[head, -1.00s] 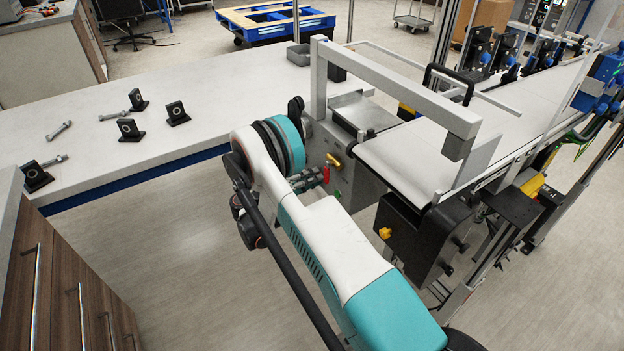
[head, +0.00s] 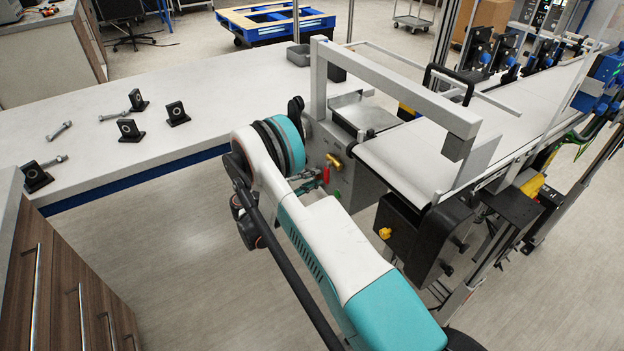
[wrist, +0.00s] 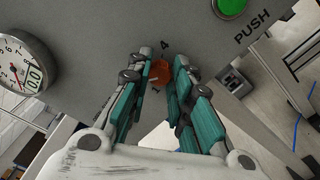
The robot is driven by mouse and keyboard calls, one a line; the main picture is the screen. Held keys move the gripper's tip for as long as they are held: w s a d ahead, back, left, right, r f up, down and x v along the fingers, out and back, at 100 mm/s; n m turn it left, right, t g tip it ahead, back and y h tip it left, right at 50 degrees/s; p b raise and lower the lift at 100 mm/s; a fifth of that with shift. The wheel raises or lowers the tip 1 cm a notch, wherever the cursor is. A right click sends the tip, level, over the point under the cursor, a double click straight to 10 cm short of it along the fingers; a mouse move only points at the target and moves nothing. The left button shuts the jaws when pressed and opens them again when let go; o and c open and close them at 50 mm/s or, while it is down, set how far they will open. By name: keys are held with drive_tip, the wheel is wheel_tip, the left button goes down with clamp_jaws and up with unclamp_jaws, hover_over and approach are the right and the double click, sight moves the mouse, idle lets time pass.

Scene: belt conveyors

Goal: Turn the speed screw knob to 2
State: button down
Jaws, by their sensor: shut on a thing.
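The speed screw knob (wrist: 160,72) is a small orange-red knob on a grey panel (wrist: 120,25) in the wrist view. A printed 4 is above it and a 1 below it; a pale mark shows on its face. The fingers hide the sides of its scale, so I cannot read its exact setting. My gripper (wrist: 160,75) has its two teal-padded fingers on either side of the knob, shut on it.
A round gauge (wrist: 22,65) and a green PUSH button (wrist: 231,6) are on the same panel. The conveyor belt (head: 405,160) runs beside it. A white table (head: 215,95) at left holds black brackets (head: 177,113) and bolts. The floor between is clear.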

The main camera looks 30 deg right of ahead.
drive_tip(key=shift+n, duration=0.4)
drive_tip(key=c, duration=1.4)
unclamp_jaws()
drive_tip(key=shift+a, duration=0.1)
drive_tip(key=a, duration=1.2)
drive_tip(key=shift+s, duration=0.2)
